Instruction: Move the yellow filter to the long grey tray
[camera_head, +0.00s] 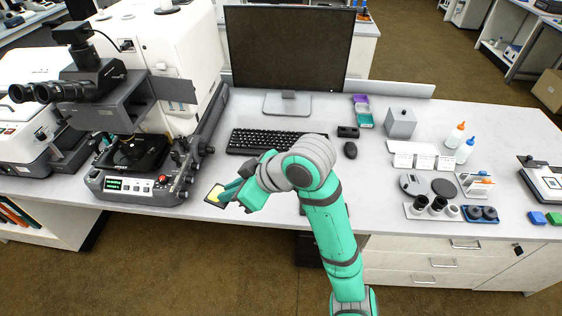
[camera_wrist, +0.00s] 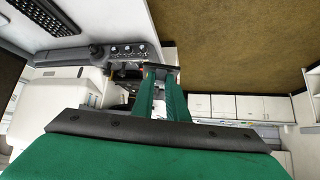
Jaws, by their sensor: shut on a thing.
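My gripper (camera_head: 229,191) is shut on the yellow filter (camera_head: 215,194), a small yellow piece with a dark edge. It holds the filter at the front edge of the bench, just right of the microscope base. In the wrist view the gripper's two green fingers (camera_wrist: 162,90) point away, and the filter cannot be made out.
The microscope (camera_head: 135,165) stands left of my gripper, with knobs close by. A keyboard (camera_head: 262,141), mouse (camera_head: 350,150) and monitor (camera_head: 288,50) are behind my arm. A blue tray (camera_head: 466,212), discs and bottles (camera_head: 455,135) crowd the right. Bench between mouse and discs is fairly clear.

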